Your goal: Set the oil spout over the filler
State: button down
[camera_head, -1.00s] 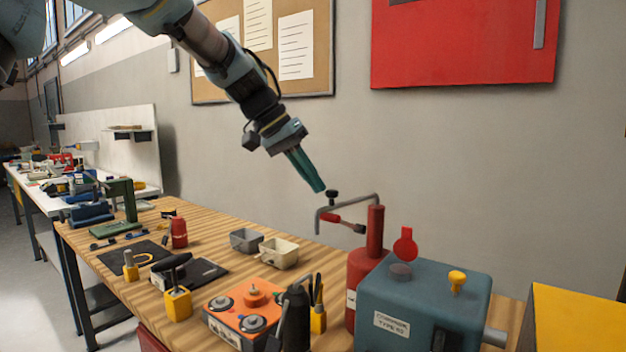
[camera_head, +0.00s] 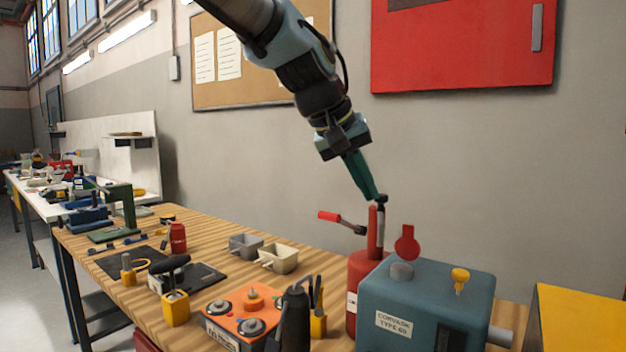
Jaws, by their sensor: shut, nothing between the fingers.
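The oil spout (camera_head: 381,224) is a grey pipe on top of a red pump can (camera_head: 366,275). It looks foreshortened, pointing roughly toward the camera, with its end hanging down in front of the red column. A black knob (camera_head: 381,199) sits on the spout. My gripper (camera_head: 374,197) is shut and empty, its fingertips at the knob; I cannot tell whether they touch. The filler (camera_head: 402,270) is a short grey neck on the blue gearbox (camera_head: 425,305), its round red cap (camera_head: 406,243) standing up behind it. The spout end appears left of the filler and above it.
A red-handled lever (camera_head: 340,220) sticks out left from the pump can. An orange box (camera_head: 240,315), a dark bottle (camera_head: 294,315) and two small bins (camera_head: 280,258) stand left on the bench. A yellow plug (camera_head: 460,278) rises from the gearbox.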

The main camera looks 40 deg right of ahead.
jog(key=shift+s+d, duration=0.6)
jog(key=shift+s, duration=0.2)
jog(key=shift+s+d, duration=0.6)
jog(key=shift+s, duration=0.15)
